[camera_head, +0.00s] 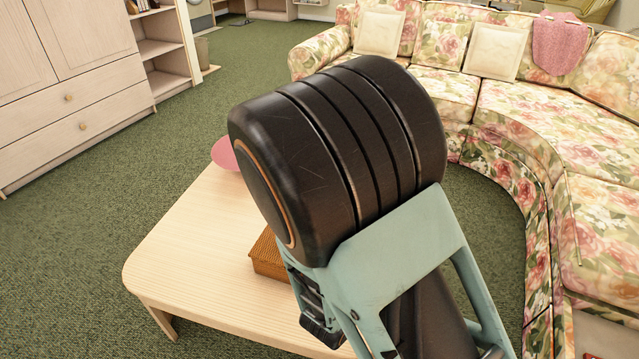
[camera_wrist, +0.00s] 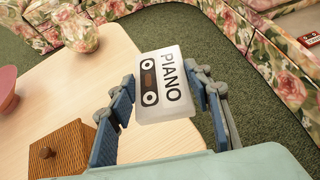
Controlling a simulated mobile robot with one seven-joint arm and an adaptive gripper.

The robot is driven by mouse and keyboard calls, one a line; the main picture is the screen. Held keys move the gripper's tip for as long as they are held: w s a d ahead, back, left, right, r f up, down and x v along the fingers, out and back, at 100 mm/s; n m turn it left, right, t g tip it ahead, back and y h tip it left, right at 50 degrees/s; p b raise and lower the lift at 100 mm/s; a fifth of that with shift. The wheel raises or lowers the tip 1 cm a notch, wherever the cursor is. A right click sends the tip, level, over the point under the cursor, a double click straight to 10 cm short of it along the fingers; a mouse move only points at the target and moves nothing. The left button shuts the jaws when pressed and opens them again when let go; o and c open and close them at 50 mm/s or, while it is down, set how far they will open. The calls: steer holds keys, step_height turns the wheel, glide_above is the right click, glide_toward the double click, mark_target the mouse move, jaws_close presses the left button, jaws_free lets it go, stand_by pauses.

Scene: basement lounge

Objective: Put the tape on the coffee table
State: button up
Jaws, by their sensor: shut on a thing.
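The tape, a white cassette marked "PIANO" (camera_wrist: 163,84), is held between the blue fingers of my gripper (camera_wrist: 163,105) in the wrist view. The fingers are shut on its two sides, and its label faces the wrist camera. The pale wooden coffee table (camera_head: 190,245) stands below my arm in the head view; its top also fills the left of the wrist view (camera_wrist: 75,85). The tape appears above the table's right edge, and its height cannot be told. In the head view my arm hides the tape and my fingertips.
A floral curved sofa (camera_head: 560,125) stands right and behind. A pale cabinet (camera_head: 70,85) is at left. The table's left part is clear.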

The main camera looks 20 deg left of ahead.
steer(key=s+a+f+b, duration=0.1)
steer(key=s+a+f, duration=0.2)
steer(key=s+f, duration=0.75)
steer(key=w+a+f+b, duration=0.1)
steer(key=w+a+f, duration=0.1)
steer(key=w+f, duration=0.1)
steer(key=w+a+f+b, duration=0.2)
steer(key=w+f, duration=0.1)
steer(key=w, duration=0.1)
steer(key=w+a+f+b, duration=0.2)
steer(key=w+a+f, duration=0.1)
steer(key=w, duration=0.1)
steer(key=shift+f, duration=0.4)
steer(key=shift+w+f, duration=0.15)
steer(key=shift+f, duration=0.05)
steer(key=shift+w+a+f+b, duration=0.1)
steer(key=shift+f+b, duration=0.3)
steer(key=shift+f, duration=0.5)
steer(key=shift+w+a+f+b, duration=0.1)
steer(key=shift+f+b, duration=0.3)
steer(key=shift+f, duration=0.45)
steer(key=shift+f, duration=0.1)
steer(key=shift+f, duration=0.15)
steer(key=o, duration=1.2)
steer(key=shift+c, duration=0.2)
